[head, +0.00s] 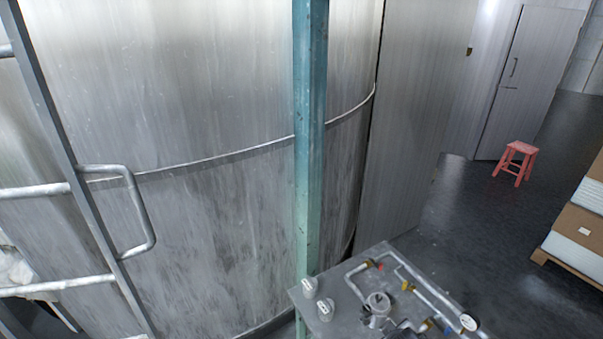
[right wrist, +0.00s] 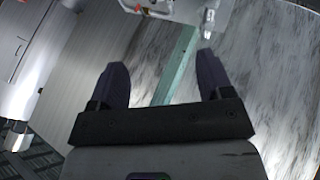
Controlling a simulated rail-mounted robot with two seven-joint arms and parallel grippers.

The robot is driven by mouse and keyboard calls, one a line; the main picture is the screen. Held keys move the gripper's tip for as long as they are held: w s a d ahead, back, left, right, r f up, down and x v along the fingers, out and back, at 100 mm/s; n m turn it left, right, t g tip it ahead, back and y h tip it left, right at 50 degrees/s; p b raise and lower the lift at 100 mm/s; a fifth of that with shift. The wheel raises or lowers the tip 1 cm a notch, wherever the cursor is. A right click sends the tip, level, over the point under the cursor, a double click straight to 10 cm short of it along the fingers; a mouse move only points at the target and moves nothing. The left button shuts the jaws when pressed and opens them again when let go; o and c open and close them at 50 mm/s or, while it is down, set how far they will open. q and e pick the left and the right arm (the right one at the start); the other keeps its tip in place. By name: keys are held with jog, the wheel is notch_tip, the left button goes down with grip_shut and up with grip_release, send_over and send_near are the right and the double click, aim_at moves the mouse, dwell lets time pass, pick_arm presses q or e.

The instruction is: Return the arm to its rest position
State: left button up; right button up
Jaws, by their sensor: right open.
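My right gripper (right wrist: 161,80) shows in the right wrist view with its two dark fingers wide apart and nothing between them. Past the fingertips are the teal post (right wrist: 176,65) and the grey tank wall (right wrist: 260,60). The gripper appears clear of both. In the head view neither gripper shows. My left gripper is in neither view.
A grey worktable (head: 338,312) with pipes, valves and a gauge (head: 468,322) stands at lower right. Two small clear glass pieces (head: 309,286) (head: 325,309) are on its left side. A teal post (head: 309,150), large tank (head: 200,90) and ladder (head: 75,180) stand behind. A red stool (head: 516,160) is on open floor.

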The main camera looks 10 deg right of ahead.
jog(key=s+a+r+t+y, duration=0.1)
jog(key=s+a+r+y, duration=0.2)
jog(key=s, duration=0.5)
jog(key=s+a+f+m+g, duration=0.15)
jog(key=s+f, duration=0.35)
jog(key=s, duration=0.7)
jog(key=s+a+f+m+g, duration=0.1)
jog(key=s+f+m+g, duration=0.3)
jog(key=s, duration=0.8)
notch_tip(320, 180, up, 20)
jog(key=w+n+t+p, duration=0.1)
jog(key=n+p, duration=0.1)
jog(key=p, duration=1.8)
jog(key=shift+f, duration=0.25)
jog(key=shift+o, duration=0.2)
